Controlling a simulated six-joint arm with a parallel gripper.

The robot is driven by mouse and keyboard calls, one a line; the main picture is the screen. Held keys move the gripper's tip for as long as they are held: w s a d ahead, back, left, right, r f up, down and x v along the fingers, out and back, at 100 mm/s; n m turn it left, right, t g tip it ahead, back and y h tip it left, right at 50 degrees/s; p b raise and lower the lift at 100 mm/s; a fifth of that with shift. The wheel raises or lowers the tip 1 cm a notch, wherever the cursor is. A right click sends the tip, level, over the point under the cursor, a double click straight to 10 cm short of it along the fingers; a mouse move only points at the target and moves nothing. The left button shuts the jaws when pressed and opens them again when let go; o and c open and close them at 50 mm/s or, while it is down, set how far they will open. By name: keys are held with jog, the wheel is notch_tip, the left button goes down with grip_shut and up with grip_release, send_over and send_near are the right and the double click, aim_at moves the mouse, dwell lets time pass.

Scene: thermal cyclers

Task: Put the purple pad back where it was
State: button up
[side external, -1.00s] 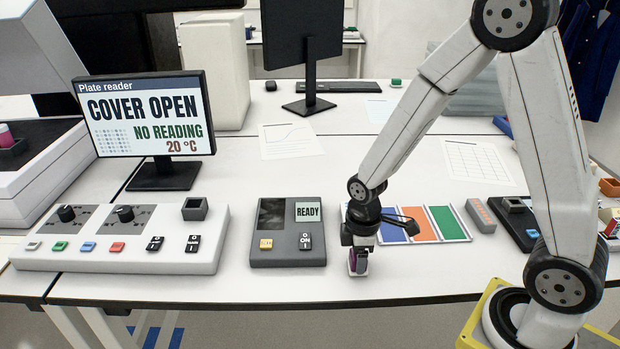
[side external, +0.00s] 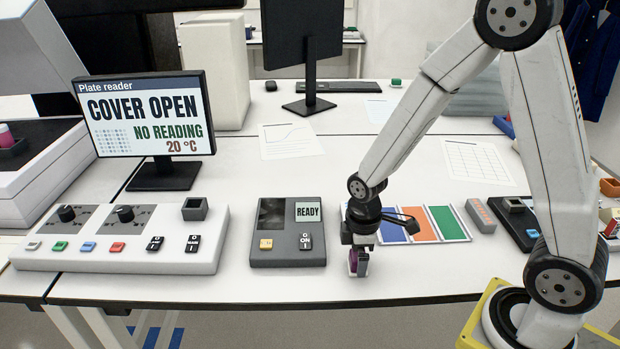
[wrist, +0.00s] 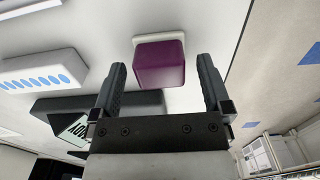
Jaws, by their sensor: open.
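The purple pad (wrist: 160,64) is a block with a pale base, seen between and just beyond my fingertips in the wrist view. My gripper (wrist: 162,76) is open, with a finger on each side of the pad and a visible gap on both sides. In the side view my gripper (side external: 358,258) points down low over the front of the white table, right of the dark READY device. The purple pad (side external: 361,263) shows there partly hidden by the fingers. Whether its base touches the table is hard to tell.
The READY device (side external: 285,255) stands left of my gripper. A tray of blue, orange and green panels (side external: 424,226) lies close behind it, to the right. A white control panel (side external: 120,255) is farther left. The table's front edge (side external: 400,300) is near; bare table lies around the gripper.

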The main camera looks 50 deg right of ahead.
notch_tip(320, 180, up, 12)
dwell(0.7)
jog(key=shift+f, duration=0.2)
dwell(0.4)
jog(key=f+m, duration=0.1)
jog(key=s+m+t, duration=0.1)
jog(key=m, duration=0.1)
jog(key=s+f+m, duration=0.1)
jog(key=shift+a+f+m, duration=0.1)
jog(key=shift+f+m, duration=0.2)
jog(key=shift+f, duration=0.05)
jog(key=m, duration=0.1)
jog(key=s+f+m+t, duration=0.1)
jog(key=m, duration=0.1)
jog(key=f+m, duration=0.1)
jog(key=shift+s+a+t, duration=0.1)
jog(key=shift+s+t, duration=0.2)
